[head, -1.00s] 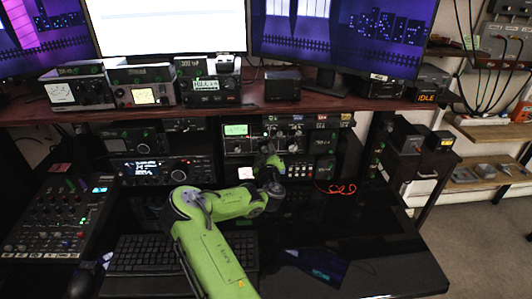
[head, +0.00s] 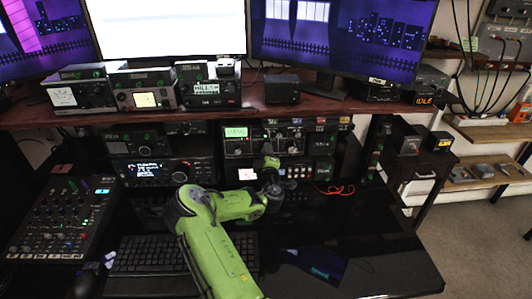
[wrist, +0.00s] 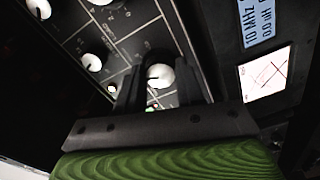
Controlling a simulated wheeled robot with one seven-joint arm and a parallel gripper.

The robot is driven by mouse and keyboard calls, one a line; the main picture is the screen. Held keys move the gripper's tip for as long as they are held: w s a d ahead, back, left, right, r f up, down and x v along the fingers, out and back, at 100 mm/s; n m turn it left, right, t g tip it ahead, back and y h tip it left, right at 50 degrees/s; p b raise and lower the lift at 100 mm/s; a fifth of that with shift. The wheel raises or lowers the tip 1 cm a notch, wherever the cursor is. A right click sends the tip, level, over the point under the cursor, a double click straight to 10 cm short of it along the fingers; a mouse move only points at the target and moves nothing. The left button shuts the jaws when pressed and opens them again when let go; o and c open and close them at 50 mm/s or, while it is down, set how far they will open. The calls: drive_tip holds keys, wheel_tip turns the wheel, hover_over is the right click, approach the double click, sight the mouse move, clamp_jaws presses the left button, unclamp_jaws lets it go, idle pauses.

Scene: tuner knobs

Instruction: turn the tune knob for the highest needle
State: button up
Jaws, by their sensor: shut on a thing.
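My gripper (wrist: 162,88) is shut on a white knob (wrist: 160,75) on a dark radio panel, with one finger on each side of it. I cannot read a label on this knob. A lit white meter (wrist: 268,73) with thin crossing lines, one of them red, is right of the gripper in the wrist view. In the head view, a small lit meter (head: 247,173) sits left of my gripper (head: 268,165) on the lower panel. There the arm hides the held knob, and the needle is too small to read.
More white knobs (wrist: 91,62) line the panel beside the gripper, and a blue-white readout (wrist: 258,23) is above the meter. A keyboard (head: 150,254) and a mixer (head: 65,218) lie on the desk. Stacked radios (head: 150,170) stand left of the arm. The desk's right side is mostly clear.

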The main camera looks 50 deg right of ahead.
drive_tip(key=shift+n, duration=0.7)
drive_tip(key=o, duration=1)
drive_tip(key=shift+o, duration=0.2)
drive_tip(key=b+v, duration=0.9)
drive_tip(key=v, duration=0.6)
drive_tip(key=shift+s+a, duration=0.3)
